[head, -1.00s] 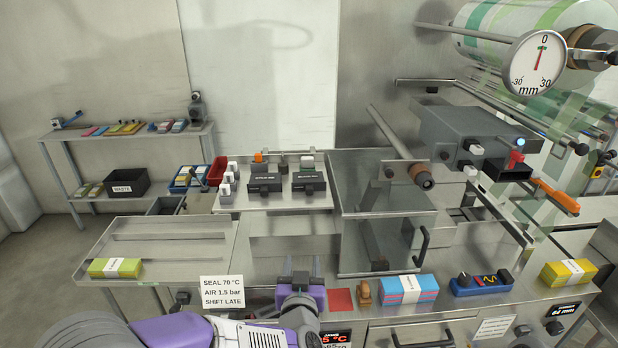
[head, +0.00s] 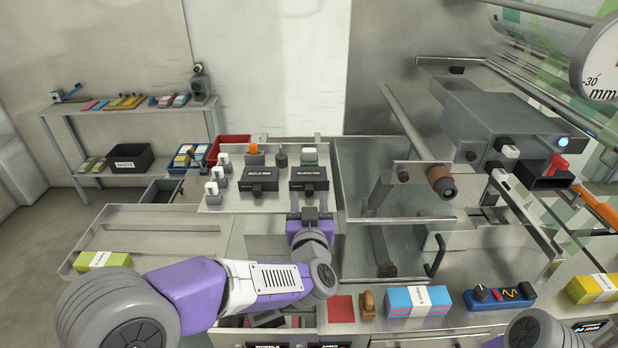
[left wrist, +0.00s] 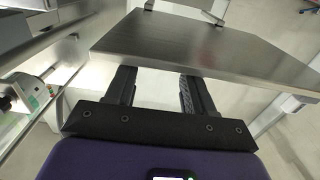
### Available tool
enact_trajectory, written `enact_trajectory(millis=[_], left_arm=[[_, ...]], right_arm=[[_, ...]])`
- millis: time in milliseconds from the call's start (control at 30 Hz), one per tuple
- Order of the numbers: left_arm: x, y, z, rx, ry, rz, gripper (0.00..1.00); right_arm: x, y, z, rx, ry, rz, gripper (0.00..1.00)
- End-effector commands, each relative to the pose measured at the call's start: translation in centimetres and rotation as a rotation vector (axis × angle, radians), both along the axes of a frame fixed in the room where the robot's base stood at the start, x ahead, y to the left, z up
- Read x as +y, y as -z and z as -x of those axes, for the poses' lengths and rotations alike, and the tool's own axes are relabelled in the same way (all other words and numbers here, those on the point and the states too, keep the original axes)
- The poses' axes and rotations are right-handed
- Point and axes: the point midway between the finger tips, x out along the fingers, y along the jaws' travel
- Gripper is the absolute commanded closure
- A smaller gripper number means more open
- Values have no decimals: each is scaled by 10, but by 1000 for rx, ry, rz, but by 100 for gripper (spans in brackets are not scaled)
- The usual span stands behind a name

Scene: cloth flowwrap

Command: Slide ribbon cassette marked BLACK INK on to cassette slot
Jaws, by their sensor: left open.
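Two black cassettes with small white labels lie side by side on the steel shelf (head: 225,207): a left one (head: 260,178) and a right one (head: 309,177). Their lettering is too small to read surely, so I cannot tell which says BLACK INK. My left gripper (head: 312,209) is open and just in front of the right cassette. In the left wrist view its fingers (left wrist: 157,82) reach towards a steel plate edge (left wrist: 200,55) that hides their tips; no cassette shows between them. A grey printer unit (head: 505,128) has a dark opening (head: 548,182), possibly the cassette slot. My right gripper is out of view.
White-capped bottles (head: 219,176) and an orange-topped item (head: 254,153) stand around the cassettes. A roller bar (head: 415,137) and clear guard panel (head: 385,215) lie between the shelf and the printer. A blue-pink bundle (head: 418,301) sits at the front.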

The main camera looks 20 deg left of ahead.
Motion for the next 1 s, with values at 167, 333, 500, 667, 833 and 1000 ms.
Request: enact_trajectory(millis=[167, 333, 500, 667, 833, 1000], left_arm=[[6, 0, -20, 1, -1, 0, 47], [7, 0, -23, 1, 0, 1, 47], [6, 0, -23, 1, 0, 1, 58], [6, 0, -23, 1, 0, 0, 82], [6, 0, -22, 1, 0, 1, 100], [6, -1, -22, -1, 0, 1, 100]], right_arm=[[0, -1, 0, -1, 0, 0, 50], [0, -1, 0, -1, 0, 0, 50], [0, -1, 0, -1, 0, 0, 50], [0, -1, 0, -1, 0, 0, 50], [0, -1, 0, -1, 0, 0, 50], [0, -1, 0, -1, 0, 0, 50]])
